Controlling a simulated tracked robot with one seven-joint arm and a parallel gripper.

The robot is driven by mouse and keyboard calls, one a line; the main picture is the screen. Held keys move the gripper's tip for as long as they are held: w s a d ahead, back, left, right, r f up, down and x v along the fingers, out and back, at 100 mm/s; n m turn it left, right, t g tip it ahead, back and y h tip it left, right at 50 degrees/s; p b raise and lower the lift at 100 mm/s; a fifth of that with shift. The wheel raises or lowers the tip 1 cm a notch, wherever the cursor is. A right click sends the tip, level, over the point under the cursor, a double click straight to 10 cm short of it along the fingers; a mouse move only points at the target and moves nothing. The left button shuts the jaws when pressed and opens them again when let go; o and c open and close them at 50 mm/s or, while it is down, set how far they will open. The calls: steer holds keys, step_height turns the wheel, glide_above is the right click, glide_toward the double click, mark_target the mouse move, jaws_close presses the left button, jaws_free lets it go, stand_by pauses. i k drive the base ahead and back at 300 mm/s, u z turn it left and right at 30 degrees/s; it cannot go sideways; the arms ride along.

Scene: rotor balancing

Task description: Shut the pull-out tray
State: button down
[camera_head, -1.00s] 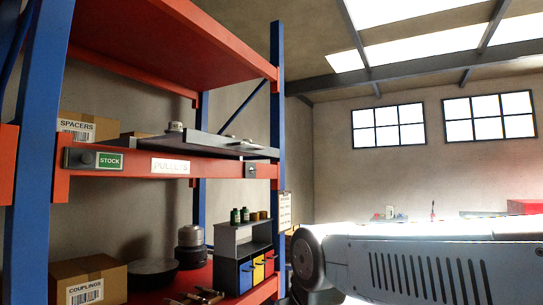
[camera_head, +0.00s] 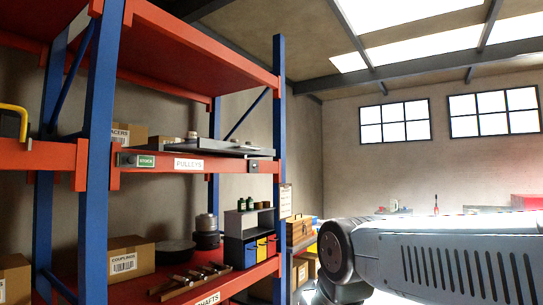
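A grey pull-out tray (camera_head: 225,149) shows on the middle level of the shelf rack, above the beam labelled PULLEYS. Its dark edge sticks out past the beam toward the right, so it looks pulled out. A small pale part (camera_head: 192,135) stands on or behind the tray; I cannot tell which. A large grey link of my own arm fills the lower right. My gripper is not in view.
The blue and red rack (camera_head: 98,150) fills the left. Below are a COUPLINGS box (camera_head: 124,258), a black disc, metal shafts and a bin unit (camera_head: 247,236) with blue, yellow and red bins. A wooden chest (camera_head: 299,229) stands behind the rack.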

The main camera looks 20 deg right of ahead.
mark_target(202, 146)
steer(key=z, duration=0.4)
steer(key=i, duration=0.65)
steer(key=z, duration=0.65)
steer(key=i, duration=0.9)
steer(key=u, duration=0.65)
steer(key=i, duration=0.45)
steer(key=u, duration=0.4)
steer(key=k, duration=0.9)
steer(key=u, duration=0.2)
steer(key=i, duration=0.9)
steer(key=z, duration=0.1)
